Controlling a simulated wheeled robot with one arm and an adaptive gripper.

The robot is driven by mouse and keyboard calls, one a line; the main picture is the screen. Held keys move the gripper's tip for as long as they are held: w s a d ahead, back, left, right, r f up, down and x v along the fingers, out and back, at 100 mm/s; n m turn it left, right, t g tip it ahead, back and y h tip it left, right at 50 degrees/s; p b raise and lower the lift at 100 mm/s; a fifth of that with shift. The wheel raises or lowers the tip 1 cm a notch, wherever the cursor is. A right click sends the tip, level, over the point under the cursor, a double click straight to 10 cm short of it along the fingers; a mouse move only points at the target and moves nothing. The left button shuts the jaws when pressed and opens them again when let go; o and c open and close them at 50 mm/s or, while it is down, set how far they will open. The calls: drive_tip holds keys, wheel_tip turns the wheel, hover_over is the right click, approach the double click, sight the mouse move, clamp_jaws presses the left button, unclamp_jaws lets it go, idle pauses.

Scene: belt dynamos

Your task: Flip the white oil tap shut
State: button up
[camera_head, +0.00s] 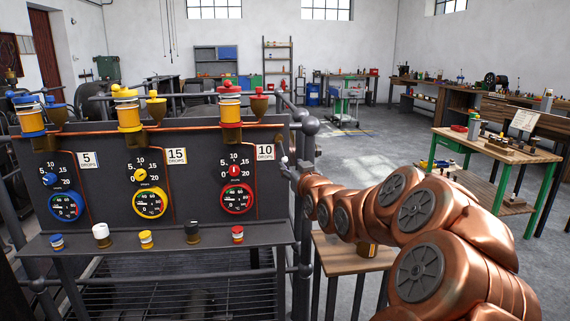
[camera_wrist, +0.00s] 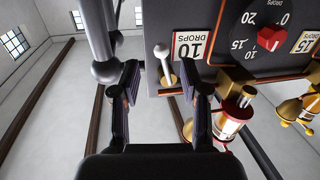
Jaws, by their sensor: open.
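The white oil tap (camera_wrist: 162,54) is a small lever with a round white knob, on the dark panel's side beside the "10 DROPS" label. In the wrist view it stands between and beyond my two fingertips, and I see no contact. My gripper (camera_wrist: 164,78) is open, one finger on each side of the tap's line. In the head view my gripper (camera_head: 291,172) is at the panel's right edge, small and partly hidden by my copper arm. The tap is barely visible there, as a small pale spot (camera_head: 284,161).
The panel (camera_head: 110,180) carries blue, yellow and red oilers with dials. A grey post with a ball (camera_wrist: 106,70) stands close beside one finger. The red oiler (camera_wrist: 232,125) is near the other finger. Several small jars (camera_head: 102,235) line the shelf below. A wooden table (camera_head: 352,258) stands at right.

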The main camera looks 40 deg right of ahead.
sight(286, 161)
drive_tip(key=shift+x, duration=3.3)
drive_tip(key=shift+a, duration=0.1)
clamp_jaws()
